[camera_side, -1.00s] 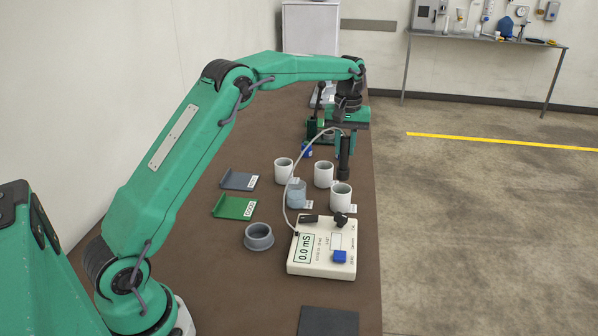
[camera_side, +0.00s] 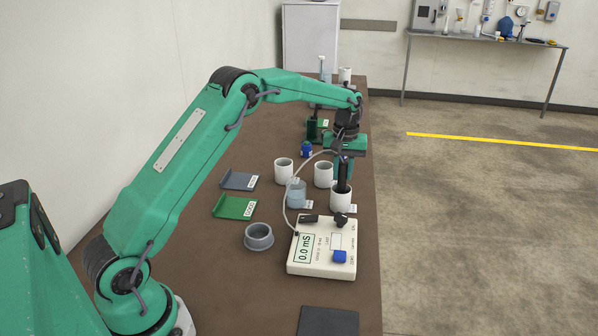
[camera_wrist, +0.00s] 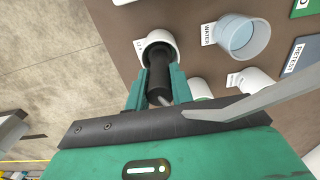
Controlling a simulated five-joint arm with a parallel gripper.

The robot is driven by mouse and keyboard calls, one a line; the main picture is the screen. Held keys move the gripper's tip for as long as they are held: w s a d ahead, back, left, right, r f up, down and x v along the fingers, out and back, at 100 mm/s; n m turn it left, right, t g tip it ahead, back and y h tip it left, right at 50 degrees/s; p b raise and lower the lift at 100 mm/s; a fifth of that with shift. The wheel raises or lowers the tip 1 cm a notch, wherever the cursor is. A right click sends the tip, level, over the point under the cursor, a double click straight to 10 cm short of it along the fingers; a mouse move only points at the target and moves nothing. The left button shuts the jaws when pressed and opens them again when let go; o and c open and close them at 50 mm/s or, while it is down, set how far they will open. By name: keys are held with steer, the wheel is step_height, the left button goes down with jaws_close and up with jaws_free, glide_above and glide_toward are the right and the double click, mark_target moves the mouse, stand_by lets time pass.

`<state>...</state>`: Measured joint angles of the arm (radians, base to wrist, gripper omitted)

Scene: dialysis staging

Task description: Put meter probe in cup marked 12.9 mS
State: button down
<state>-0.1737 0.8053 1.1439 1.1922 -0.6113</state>
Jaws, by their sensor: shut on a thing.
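My gripper (camera_side: 343,180) is shut on the black meter probe (camera_side: 342,183) and holds it upright over the front right white cup (camera_side: 341,204). The probe's lower end appears inside that cup's mouth. In the wrist view the probe (camera_wrist: 158,75) also points into the white cup (camera_wrist: 162,38). The small label (camera_wrist: 140,46) beside this cup is too small to read surely. A grey cable runs from the probe to the cream meter (camera_side: 300,262), which reads 0.0 mS. Two more white cups (camera_side: 284,175) (camera_side: 323,177) stand behind, with unreadable labels.
A blue-grey cup (camera_side: 296,197), labelled WATER in the wrist view (camera_wrist: 241,38), stands just left of the probe's cup. A grey ring-shaped holder (camera_side: 259,240), a green tray (camera_side: 232,207) and a grey tray (camera_side: 238,181) lie left. A blue bottle (camera_side: 306,151) stands behind.

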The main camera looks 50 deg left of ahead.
steer(key=shift+f, duration=1.1)
steer(key=shift+f, duration=0.2)
steer(key=c, duration=1.2)
jaws_free()
steer(key=shift+r, duration=0.1)
step_height(320, 180, up, 11)
steer(key=shift+r, duration=0.6)
steer(key=shift+r, duration=0.1)
